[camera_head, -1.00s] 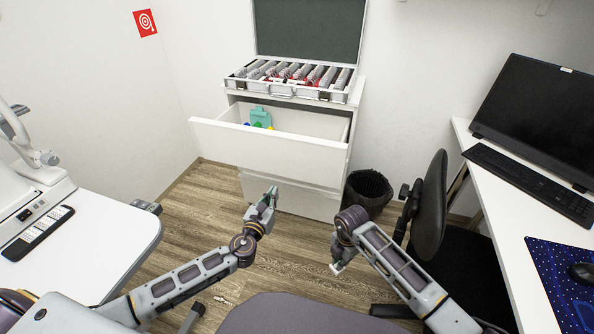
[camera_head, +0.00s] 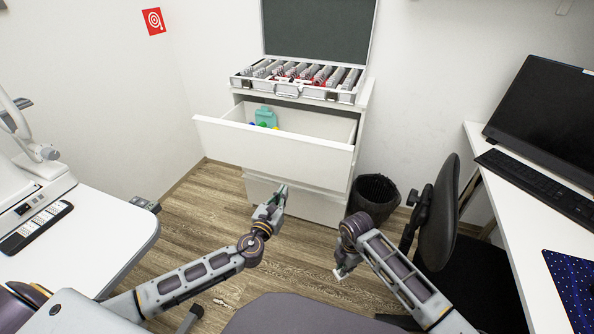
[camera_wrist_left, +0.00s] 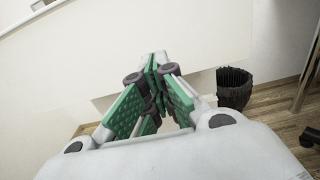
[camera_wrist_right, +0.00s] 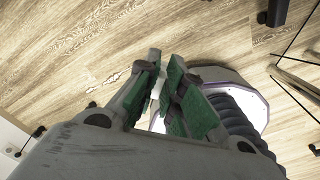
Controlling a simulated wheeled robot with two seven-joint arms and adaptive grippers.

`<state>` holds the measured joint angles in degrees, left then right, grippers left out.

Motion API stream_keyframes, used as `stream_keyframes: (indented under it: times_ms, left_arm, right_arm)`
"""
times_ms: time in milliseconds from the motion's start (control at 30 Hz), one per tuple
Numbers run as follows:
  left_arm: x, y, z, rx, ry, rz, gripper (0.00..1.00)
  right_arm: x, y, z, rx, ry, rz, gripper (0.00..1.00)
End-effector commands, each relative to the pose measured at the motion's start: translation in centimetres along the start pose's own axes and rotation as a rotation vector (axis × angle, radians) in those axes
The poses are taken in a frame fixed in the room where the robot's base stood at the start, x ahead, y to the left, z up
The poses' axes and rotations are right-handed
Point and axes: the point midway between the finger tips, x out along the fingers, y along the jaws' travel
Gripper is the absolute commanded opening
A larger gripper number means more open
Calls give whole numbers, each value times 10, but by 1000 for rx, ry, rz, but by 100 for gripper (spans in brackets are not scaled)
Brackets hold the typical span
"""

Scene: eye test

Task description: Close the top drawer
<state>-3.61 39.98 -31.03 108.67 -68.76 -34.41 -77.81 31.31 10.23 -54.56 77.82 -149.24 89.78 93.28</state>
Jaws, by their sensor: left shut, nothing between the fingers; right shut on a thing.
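The top drawer (camera_head: 270,148) of the white cabinet (camera_head: 365,95) is pulled out, with its inside visible from above. Its white front also fills much of the left wrist view (camera_wrist_left: 150,45). My left gripper (camera_head: 283,189) is shut and empty, low in front of the cabinet and below the top drawer's front edge. Its green-padded fingers meet in the left wrist view (camera_wrist_left: 155,62). I cannot tell whether it touches the cabinet. My right gripper (camera_head: 340,274) is away from the cabinet, pointing down, shut on a small white thing (camera_wrist_right: 157,95) that its fingers partly hide.
An open case (camera_head: 290,90) with several rows of items stands on the cabinet. A teal thing (camera_head: 265,116) lies in the drawer. A black bin (camera_head: 375,192) and chair (camera_head: 437,215) stand right. White tables flank me. Bare floor (camera_head: 220,200) lies ahead.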

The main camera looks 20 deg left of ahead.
Motion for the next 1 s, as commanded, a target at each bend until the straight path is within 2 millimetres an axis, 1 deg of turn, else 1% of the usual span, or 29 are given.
stream_keyframes:
  times_ms: [267,1000]
  left_arm:
    - [14,0,0,-2,-1,0,0]
    - [76,-1,0,-2,-1,0,0]
  right_arm:
    - [2,0,0,0,0,0,0]
    - [11,0,0,0,0,0,0]
